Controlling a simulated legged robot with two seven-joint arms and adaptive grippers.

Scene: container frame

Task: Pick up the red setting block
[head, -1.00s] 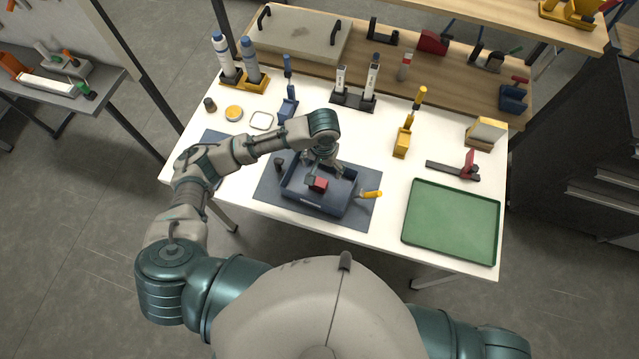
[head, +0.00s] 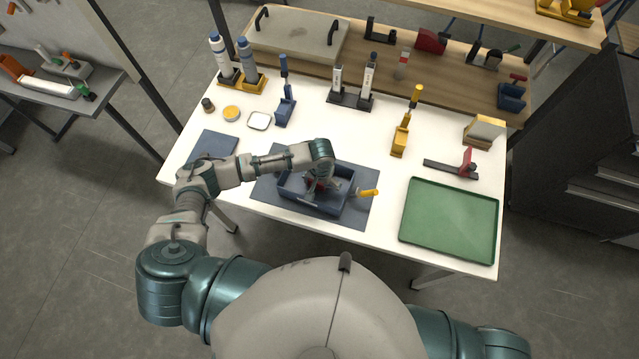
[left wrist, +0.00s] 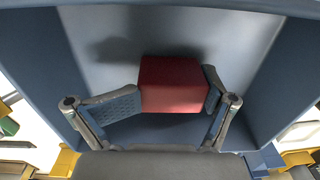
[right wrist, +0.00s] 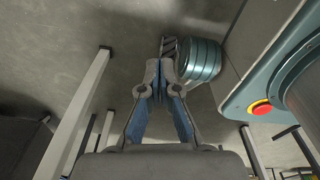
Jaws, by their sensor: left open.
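The red setting block (left wrist: 172,84) lies on the floor of the blue bin (left wrist: 52,62) in the left wrist view. My left gripper (left wrist: 168,101) is down in the bin, open, with one finger on each side of the block. The right finger is very close to the block; I cannot tell if either finger touches it. In the head view, the left gripper (head: 321,190) is inside the bin (head: 313,207) and mostly covers the block. My right gripper (right wrist: 160,80) is away from the table, above the floor, with its fingers together and nothing visible between them.
The bin stands on a dark mat (head: 362,215) on the white table. A yellow-handled tool (head: 368,193) lies right of the bin. A green tray (head: 450,222) is at the right. Several tools and bottles stand behind. The bin's walls surround the left gripper.

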